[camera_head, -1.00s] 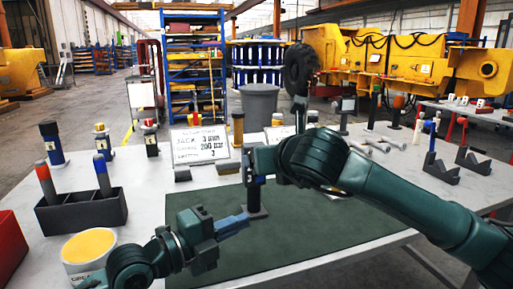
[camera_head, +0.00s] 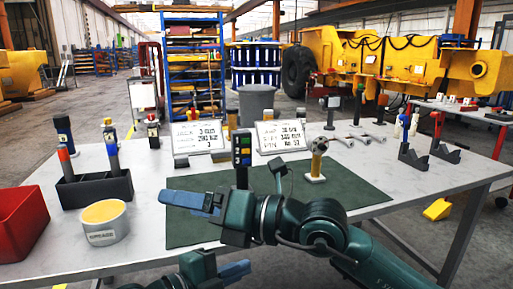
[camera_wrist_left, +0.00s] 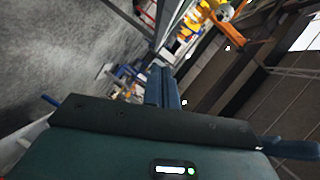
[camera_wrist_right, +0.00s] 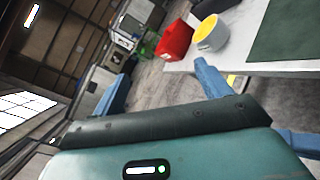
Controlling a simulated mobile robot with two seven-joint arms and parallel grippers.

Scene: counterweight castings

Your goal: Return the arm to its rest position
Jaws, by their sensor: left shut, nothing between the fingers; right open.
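My right arm (camera_head: 330,232) comes in from the lower right and reaches across the front of the green mat. Its gripper (camera_head: 178,202) points left above the table's front part, with blue fingers open and empty. In the right wrist view the two fingers (camera_wrist_right: 160,72) stand apart. My left gripper (camera_head: 240,269) is low at the bottom edge, in front of the table, and mostly cut off by the frame. In the left wrist view its fingers (camera_wrist_left: 163,74) are together with nothing between them, pointing out over open floor.
A grease tub (camera_head: 104,225), a red bin (camera_head: 22,222) and a black holder (camera_head: 95,189) stand at the left. A black post with coloured blocks (camera_head: 242,155) and a yellow-handled piece (camera_head: 316,165) stand near the green mat (camera_head: 353,196). Two white boards (camera_head: 280,136) stand behind.

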